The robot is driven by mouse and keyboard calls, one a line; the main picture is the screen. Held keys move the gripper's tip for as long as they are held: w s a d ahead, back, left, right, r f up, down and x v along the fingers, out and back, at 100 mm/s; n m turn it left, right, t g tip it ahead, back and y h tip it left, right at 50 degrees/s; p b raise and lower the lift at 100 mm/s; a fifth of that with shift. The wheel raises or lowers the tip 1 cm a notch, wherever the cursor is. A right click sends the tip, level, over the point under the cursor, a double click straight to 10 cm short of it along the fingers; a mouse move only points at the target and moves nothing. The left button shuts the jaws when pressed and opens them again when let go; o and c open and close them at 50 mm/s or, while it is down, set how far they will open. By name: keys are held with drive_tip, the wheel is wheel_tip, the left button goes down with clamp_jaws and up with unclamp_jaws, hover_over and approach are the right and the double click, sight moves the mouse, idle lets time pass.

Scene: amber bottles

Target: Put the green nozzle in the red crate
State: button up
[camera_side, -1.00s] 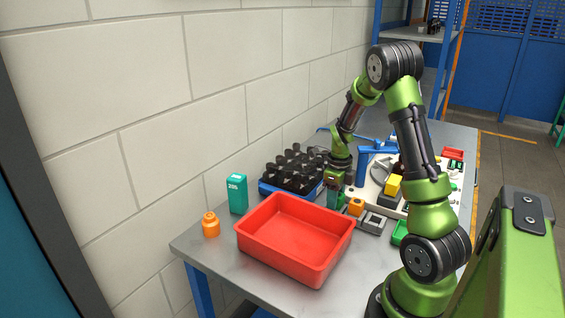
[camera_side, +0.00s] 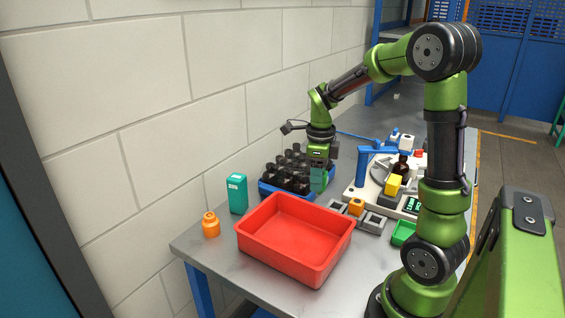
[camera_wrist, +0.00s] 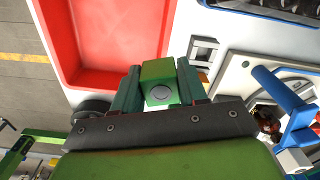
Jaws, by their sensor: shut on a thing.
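My gripper (camera_side: 318,182) is shut on the green nozzle. In the wrist view, the nozzle (camera_wrist: 158,82) is a green block with a grey round spot, held between the two dark green fingers of my gripper (camera_wrist: 157,88). In the side view the nozzle is hard to tell from the fingers. The red crate (camera_side: 296,256) stands empty near the table's front left. My gripper is behind the crate and to its right, beside the black rack. The crate (camera_wrist: 72,45) also shows at the upper left of the wrist view.
A black bottle rack on a blue base (camera_side: 272,192) stands by the wall. A teal box (camera_side: 237,194) and an orange bottle (camera_side: 211,225) are left of the crate.

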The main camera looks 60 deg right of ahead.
drive_tip(key=s+a+n, duration=0.2)
drive_tip(key=a+n, duration=0.3)
drive_tip(key=a, duration=0.4)
hover_over(308, 252)
drive_tip(key=shift+n, duration=0.3)
drive_tip(key=shift+f, duration=5.8)
drive_tip(key=shift+f, duration=0.1)
drive_tip(key=o, duration=1)
drive_tip(key=shift+o, duration=0.2)
